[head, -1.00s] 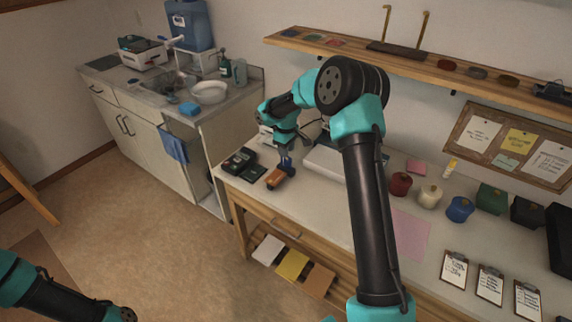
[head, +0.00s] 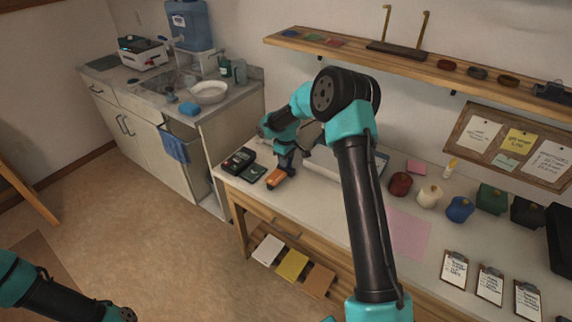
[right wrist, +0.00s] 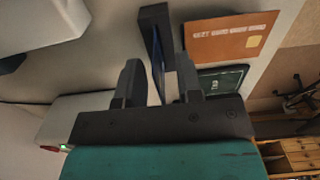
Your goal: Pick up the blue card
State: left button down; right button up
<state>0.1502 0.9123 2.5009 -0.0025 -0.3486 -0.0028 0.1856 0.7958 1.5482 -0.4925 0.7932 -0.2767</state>
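My right gripper (head: 284,160) reaches down at the left end of the workbench. In the right wrist view its two fingers (right wrist: 163,82) stand apart, with a narrow blue edge (right wrist: 157,62) between them, which looks like the blue card seen edge-on. Gaps seem to show between it and the fingers. A dark upright block (right wrist: 152,28) stands against this edge; I cannot tell what it is. In the head view the gripper hides the blue card.
An orange card (right wrist: 232,36) and a dark green card (right wrist: 222,80) lie beside the fingers. A black device (head: 239,161) sits at the bench's left end. A pale box (head: 325,163) is right of the gripper.

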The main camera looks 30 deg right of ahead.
jog(key=shift+c, duration=0.4)
grip_shut()
jog(key=shift+r, duration=0.1)
jog(key=shift+r, duration=1.5)
jog(key=shift+s+a+r, duration=0.15)
jog(key=shift+s+r, duration=0.05)
jog(key=shift+s, duration=0.05)
jog(key=s+a+r, duration=0.1)
jog(key=s+a, duration=0.7)
jog(key=s, duration=0.5)
jog(key=shift+r, duration=0.2)
